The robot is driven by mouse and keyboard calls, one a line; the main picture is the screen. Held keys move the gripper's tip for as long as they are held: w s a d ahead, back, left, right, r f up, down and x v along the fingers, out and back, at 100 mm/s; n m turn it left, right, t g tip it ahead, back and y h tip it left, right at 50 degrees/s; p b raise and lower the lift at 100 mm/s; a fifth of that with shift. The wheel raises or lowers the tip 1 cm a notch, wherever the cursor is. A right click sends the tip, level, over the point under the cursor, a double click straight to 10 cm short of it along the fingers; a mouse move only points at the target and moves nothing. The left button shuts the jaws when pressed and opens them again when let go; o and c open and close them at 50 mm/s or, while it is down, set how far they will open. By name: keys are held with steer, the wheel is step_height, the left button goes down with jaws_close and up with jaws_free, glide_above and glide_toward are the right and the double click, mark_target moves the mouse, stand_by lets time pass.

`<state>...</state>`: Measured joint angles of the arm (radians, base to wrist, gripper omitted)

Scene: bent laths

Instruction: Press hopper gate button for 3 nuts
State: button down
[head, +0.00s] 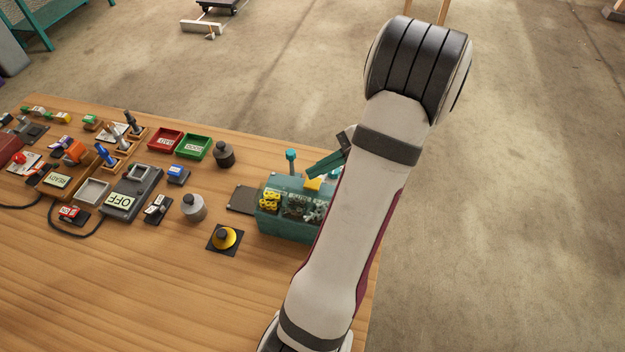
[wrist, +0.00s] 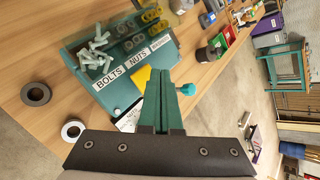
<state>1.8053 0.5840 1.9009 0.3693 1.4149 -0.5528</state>
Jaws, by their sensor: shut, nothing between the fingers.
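The teal hopper box (head: 283,229) stands at the right end of the bench. Pale bolts (wrist: 94,50) and dark nuts (wrist: 135,42) lie in the first two. A yellow piece (wrist: 139,77) shows beside my fingers; it also shows in the head view (head: 313,184). I cannot tell whether it is the gate button. My gripper (wrist: 163,75) is shut and empty, its green fingers over the hopper; in the head view its tips (head: 311,170) are close above the yellow piece. Contact cannot be told.
A teal-knobbed post (head: 291,156) rises behind the hopper and shows beside my fingers in the wrist view (wrist: 188,89). A dark flat plate (head: 243,200) lies left of the hopper. The front bench is clear.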

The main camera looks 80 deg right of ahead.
mark_target(318, 181)
steer(key=shift+f, duration=0.1)
stand_by(0.5)
steer(key=shift+f, duration=0.3)
steer(key=shift+f, duration=0.75)
stand_by(0.8)
steer(key=shift+r, duration=1.2)
steer(key=shift+r, duration=2.5)
